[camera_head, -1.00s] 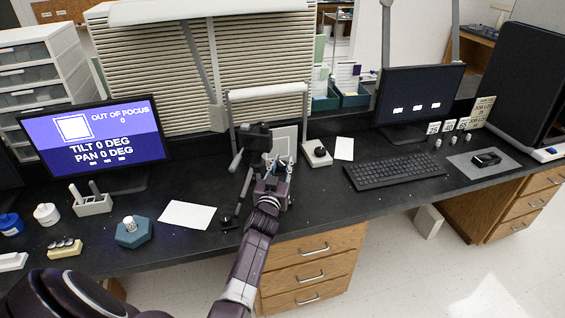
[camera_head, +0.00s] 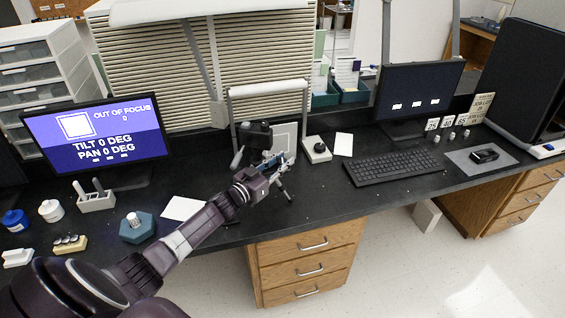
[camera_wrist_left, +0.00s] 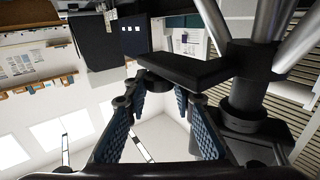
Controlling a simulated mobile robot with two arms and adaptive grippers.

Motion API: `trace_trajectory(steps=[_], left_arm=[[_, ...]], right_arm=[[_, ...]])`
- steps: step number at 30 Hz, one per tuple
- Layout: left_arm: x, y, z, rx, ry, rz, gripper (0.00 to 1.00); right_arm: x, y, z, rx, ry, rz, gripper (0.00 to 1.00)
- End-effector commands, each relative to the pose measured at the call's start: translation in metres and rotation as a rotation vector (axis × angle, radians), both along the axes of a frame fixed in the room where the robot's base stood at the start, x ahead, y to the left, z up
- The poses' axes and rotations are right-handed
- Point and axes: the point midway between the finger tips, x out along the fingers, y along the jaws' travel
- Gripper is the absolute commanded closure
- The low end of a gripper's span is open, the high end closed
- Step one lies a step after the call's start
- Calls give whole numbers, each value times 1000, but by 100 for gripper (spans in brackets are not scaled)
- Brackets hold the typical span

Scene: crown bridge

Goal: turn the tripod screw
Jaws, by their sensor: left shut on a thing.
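The tripod stands on the dark bench with a black camera (camera_head: 257,134) on top. One tripod leg (camera_head: 286,190) shows to the right of my gripper, and my arm hides much of the rest. My left gripper (camera_head: 275,163) is at the tripod head, just below and right of the camera. In the left wrist view its blue ridged fingers (camera_wrist_left: 158,92) close on the rounded end of a black part of the tripod, which I take for the tripod screw (camera_wrist_left: 160,78). The tripod's dark column (camera_wrist_left: 243,100) is to the right there. My right gripper is not in view.
A monitor (camera_head: 97,138) at left reads out of focus 0, tilt 0 deg, pan 0 deg. A small box with a knob (camera_head: 317,149) and a keyboard (camera_head: 397,168) lie right of the tripod. A hexagonal teal block (camera_head: 137,228) and white paper (camera_head: 183,208) are left.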

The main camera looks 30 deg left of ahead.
Motion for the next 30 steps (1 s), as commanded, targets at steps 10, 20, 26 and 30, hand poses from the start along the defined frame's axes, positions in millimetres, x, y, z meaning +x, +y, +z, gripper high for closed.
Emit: trace_trajectory(steps=[10, 20, 26, 30], left_arm=[[0, 0, 0, 0, 1, -20, 100], [0, 0, 0, 0, 0, -20, 60], [0, 0, 0, 0, 0, -20, 58], [-1, 0, 0, 0, 0, -21, 58]], right_arm=[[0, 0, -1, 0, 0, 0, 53], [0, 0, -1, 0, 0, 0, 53], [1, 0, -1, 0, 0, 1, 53], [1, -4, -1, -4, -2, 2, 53]])
